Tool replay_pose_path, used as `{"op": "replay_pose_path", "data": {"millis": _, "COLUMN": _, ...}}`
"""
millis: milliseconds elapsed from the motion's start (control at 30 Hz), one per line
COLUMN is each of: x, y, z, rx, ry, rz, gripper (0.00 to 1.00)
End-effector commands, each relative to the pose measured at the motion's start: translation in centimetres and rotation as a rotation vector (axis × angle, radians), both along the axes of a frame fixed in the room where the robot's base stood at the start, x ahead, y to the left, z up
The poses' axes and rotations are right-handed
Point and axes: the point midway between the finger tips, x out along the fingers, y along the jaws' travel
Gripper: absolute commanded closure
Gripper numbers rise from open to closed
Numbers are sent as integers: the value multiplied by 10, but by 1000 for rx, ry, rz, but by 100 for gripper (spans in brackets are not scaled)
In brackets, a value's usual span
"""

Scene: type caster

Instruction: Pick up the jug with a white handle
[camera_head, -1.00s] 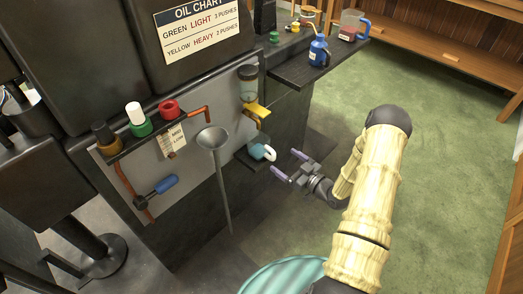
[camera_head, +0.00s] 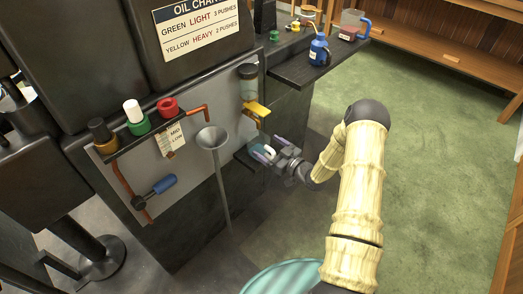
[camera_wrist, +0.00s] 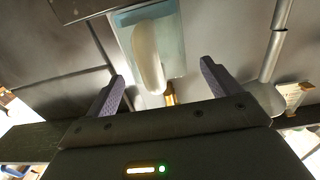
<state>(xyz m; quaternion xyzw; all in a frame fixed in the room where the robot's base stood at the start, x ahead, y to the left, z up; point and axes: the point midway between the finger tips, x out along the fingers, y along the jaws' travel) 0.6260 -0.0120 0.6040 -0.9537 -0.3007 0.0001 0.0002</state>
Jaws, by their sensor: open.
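The jug (camera_head: 258,149) is small and light blue with a white handle, standing on a low dark ledge under the dispenser; my fingers partly cover it in the head view. In the wrist view the jug's pale blue body (camera_wrist: 174,25) is at top centre and its white handle (camera_wrist: 148,58) points toward me. My gripper (camera_head: 270,149) is open at the jug's handle side. In the wrist view the fingers (camera_wrist: 162,80) are spread to either side of the handle's line, with a gap on both sides. I cannot tell whether the handle is between the fingertips.
The yellow dispenser tap (camera_head: 256,110) is just above the jug. A grey funnel (camera_head: 212,138) with a long stem stands to the left. A dark shelf (camera_head: 290,74) at upper right bears a blue can (camera_head: 319,50) and another jug (camera_head: 350,24) with a blue handle. Green floor lies open at right.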

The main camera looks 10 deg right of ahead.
Motion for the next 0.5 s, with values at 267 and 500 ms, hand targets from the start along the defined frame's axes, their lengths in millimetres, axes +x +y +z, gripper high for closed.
{"op": "replay_pose_path", "data": {"millis": 267, "x": 21, "y": 13, "z": 0, "rx": 0, "ry": 0, "rz": -2, "gripper": 11}}
{"op": "replay_pose_path", "data": {"millis": 500, "x": 20, "y": 13, "z": 0, "rx": 0, "ry": 0, "rz": -1, "gripper": 11}}
